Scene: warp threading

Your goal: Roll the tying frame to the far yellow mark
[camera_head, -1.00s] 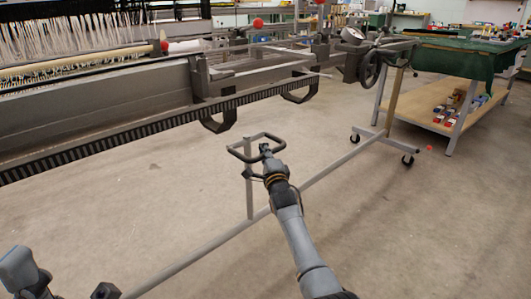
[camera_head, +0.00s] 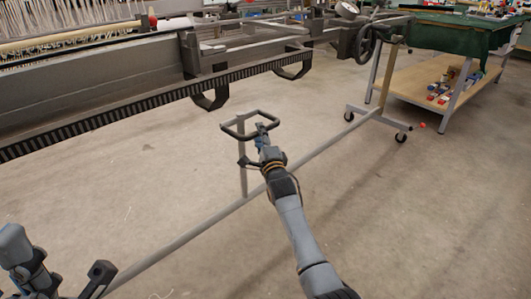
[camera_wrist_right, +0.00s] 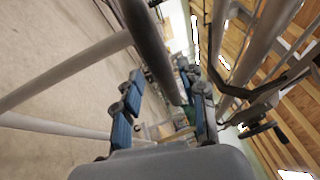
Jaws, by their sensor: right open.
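The tying frame is a long grey floor rail (camera_head: 195,232) with a post, a dark handle loop (camera_head: 236,132) on top, and a cross foot with black casters (camera_head: 401,138) at its far end. My right gripper (camera_head: 262,135) is at the right side of the loop. In the right wrist view, a dark bar of the handle (camera_wrist_right: 150,45) runs between the blue-padded fingers of my right gripper (camera_wrist_right: 165,105), which are spread apart. Parts of my left arm show at the lower left; its fingers cannot be made out clearly. I see no yellow mark.
A loom with a dark toothed rail (camera_head: 150,103) stands along the left and back. A workbench with a green cover (camera_head: 450,36) and a lower wooden shelf (camera_head: 410,85) stands at the back right. A red spot (camera_head: 422,125) lies near the caster. Open concrete floor (camera_head: 430,220) fills the right.

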